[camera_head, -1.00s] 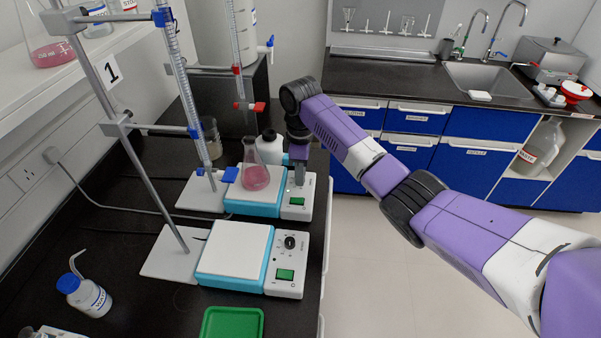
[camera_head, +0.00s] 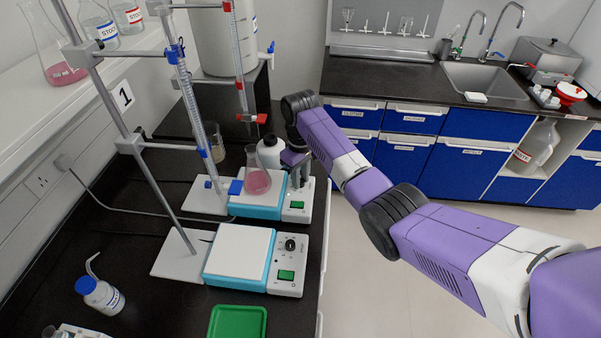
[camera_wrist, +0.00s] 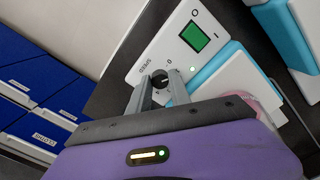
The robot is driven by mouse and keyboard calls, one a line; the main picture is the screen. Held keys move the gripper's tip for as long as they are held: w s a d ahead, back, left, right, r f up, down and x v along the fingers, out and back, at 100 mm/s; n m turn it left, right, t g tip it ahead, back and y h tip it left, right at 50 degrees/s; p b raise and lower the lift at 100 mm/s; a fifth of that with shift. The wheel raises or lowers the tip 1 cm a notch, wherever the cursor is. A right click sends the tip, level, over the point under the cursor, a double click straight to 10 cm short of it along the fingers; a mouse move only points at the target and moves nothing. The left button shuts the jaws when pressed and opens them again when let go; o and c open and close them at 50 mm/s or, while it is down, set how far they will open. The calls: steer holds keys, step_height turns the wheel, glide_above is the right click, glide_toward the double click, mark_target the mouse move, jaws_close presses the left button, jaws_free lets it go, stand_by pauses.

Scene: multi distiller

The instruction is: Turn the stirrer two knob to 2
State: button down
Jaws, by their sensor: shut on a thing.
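The far stirrer (camera_head: 235,209) is white and blue, with a flask of pink liquid (camera_head: 257,182) on its plate. My gripper (camera_head: 298,178) reaches down over the right-hand front panel of this stirrer. In the wrist view, its dark speed knob (camera_wrist: 160,79) sits between the two grey fingers (camera_wrist: 157,90), which are shut on it. A "0" shows beside the knob, but its exact setting is too small to read. In the head view the knob is hidden by my gripper.
A near stirrer (camera_head: 238,254) with an uncovered black knob (camera_head: 290,244) stands in front. Burette stands (camera_head: 180,255) are close on the left. A green tray (camera_head: 238,322) lies at the front. Open floor is to the right.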

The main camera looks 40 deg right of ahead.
steer(key=m+p, duration=0.1)
steer(key=m, duration=0.3)
steer(key=shift+w+r+m, duration=0.1)
steer(key=shift+m, duration=1.9)
steer(key=c, duration=1.2)
jaws_free()
step_height(320, 180, up, 8)
steer(key=shift+f+b, duration=0.15)
steer(key=shift+b, duration=0.4)
